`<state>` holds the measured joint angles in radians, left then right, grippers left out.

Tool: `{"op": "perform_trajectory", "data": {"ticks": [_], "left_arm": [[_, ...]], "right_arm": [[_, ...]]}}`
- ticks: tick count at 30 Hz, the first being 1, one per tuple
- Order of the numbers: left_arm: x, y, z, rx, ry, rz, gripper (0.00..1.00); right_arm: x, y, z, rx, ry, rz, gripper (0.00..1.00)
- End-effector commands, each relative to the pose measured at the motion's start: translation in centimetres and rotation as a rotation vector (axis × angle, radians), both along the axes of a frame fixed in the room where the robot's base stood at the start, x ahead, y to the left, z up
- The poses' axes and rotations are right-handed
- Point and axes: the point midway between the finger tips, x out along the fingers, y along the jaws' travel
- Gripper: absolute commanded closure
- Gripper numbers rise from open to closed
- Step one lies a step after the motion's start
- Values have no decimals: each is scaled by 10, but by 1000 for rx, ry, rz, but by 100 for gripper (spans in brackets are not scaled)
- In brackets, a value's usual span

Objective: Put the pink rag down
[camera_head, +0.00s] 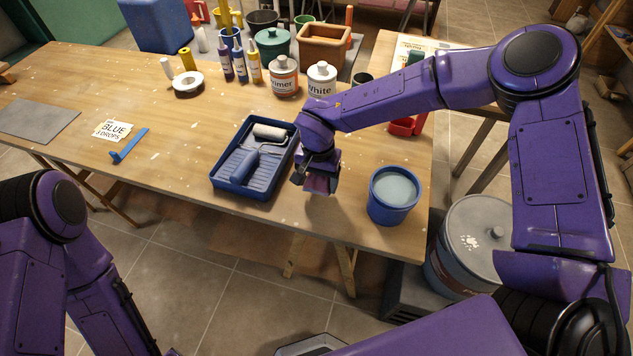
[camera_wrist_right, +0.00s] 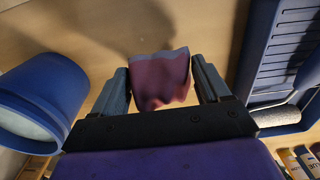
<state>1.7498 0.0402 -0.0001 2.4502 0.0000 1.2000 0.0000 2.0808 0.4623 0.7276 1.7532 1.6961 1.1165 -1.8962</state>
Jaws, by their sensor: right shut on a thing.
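The pink rag (camera_wrist_right: 160,80) hangs between the two fingers of my right gripper (camera_wrist_right: 160,85) in the right wrist view. In the head view, the rag (camera_head: 317,184) shows as a small pink patch under my right gripper (camera_head: 318,178). The gripper is shut on the rag and is over the wooden table (camera_head: 190,150) near its front edge. I cannot tell whether the rag touches the table. My left arm shows at the lower left of the head view, but its gripper is not in view.
Primer (camera_head: 285,78) and white (camera_head: 321,80) cans stand behind.

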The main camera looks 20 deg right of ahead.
Motion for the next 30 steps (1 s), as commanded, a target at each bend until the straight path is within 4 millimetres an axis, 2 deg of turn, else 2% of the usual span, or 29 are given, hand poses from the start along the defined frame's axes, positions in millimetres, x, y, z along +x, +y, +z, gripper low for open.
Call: {"op": "perform_trajectory", "data": {"ticks": [3, 6, 9, 19, 20, 21, 22, 30], "left_arm": [[0, 0, 7, 0, 0, 0, 40], [0, 0, 20, 0, 0, 0, 40], [0, 0, 22, 0, 0, 0, 40], [0, 0, 18, 0, 0, 0, 40], [0, 0, 18, 0, 0, 0, 40], [0, 0, 18, 0, 0, 0, 40], [0, 0, 18, 0, 0, 0, 40], [0, 0, 20, 0, 0, 0, 40]], "right_arm": [[10, 1, -12, 0, 1, 0, 55], [8, 1, -28, -1, 3, 1, 55], [8, 1, -39, -1, 1, 1, 55], [8, 0, -45, 1, 0, 0, 55], [8, 1, -44, 1, -1, 0, 18], [8, 1, -44, 1, -1, 0, 5], [8, 1, -44, 1, -1, 0, 0], [9, 0, -38, 0, -1, 0, 0]]}}
